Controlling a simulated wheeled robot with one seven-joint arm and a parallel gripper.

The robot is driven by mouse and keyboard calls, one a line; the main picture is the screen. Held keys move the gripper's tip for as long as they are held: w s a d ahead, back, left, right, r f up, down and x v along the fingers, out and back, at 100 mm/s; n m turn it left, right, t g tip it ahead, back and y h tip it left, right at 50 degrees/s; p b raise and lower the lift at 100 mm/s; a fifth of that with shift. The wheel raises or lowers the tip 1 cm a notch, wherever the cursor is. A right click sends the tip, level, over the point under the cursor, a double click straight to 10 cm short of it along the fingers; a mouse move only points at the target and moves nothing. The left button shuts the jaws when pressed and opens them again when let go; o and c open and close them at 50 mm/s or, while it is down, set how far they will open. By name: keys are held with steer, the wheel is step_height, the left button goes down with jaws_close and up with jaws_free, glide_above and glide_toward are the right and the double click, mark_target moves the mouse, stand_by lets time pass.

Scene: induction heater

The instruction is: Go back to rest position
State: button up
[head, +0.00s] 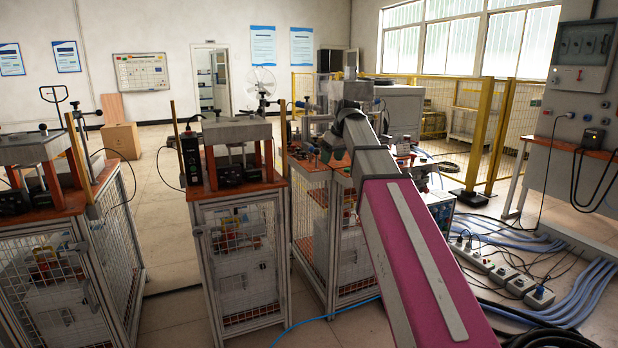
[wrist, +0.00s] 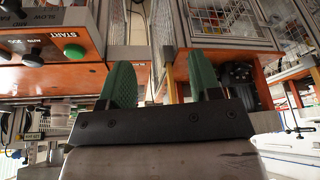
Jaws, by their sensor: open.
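My gripper (wrist: 160,88) shows in the wrist view with its two green fingers spread apart and nothing between them. In the head view my arm reaches forward from the lower right toward the machine stand (head: 335,235) in the middle, and the gripper itself is hidden behind the arm there. The wrist view shows a control box (wrist: 50,35) with a green START button (wrist: 74,51) to the left of the fingers. An orange board (wrist: 225,60) lies beyond the fingers.
Two more caged stands, one in the centre (head: 240,265) and one at the left (head: 50,285), stand beside it. Power strips (head: 500,270) and blue hoses (head: 575,300) lie on the floor at the right. Yellow fence posts (head: 490,135) stand behind.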

steer(key=s+d+f+m, duration=0.1)
steer(key=s+d+f, duration=0.15)
steer(key=f, duration=0.55)
steer(key=s+d+f+m+g+h, duration=0.1)
steer(key=s+f+m, duration=0.15)
steer(key=f, duration=0.55)
steer(key=s+d+f+m, duration=0.1)
steer(key=s+d+f, duration=0.15)
steer(key=f, duration=0.55)
steer(key=s+d+f+m+g+h, duration=0.1)
steer(key=s+d+f+m, duration=0.1)
steer(key=s+f, duration=0.6)
steer(key=s+d+f+m, duration=0.1)
steer(key=s+d+f, duration=0.1)
steer(key=s+f, duration=0.7)
step_height(320, 180, down, 3)
steer(key=shift+d+r+m+g+h, duration=0.15)
steer(key=shift+d+m+g+h, duration=0.2)
steer(key=shift+d+g+h, duration=0.05)
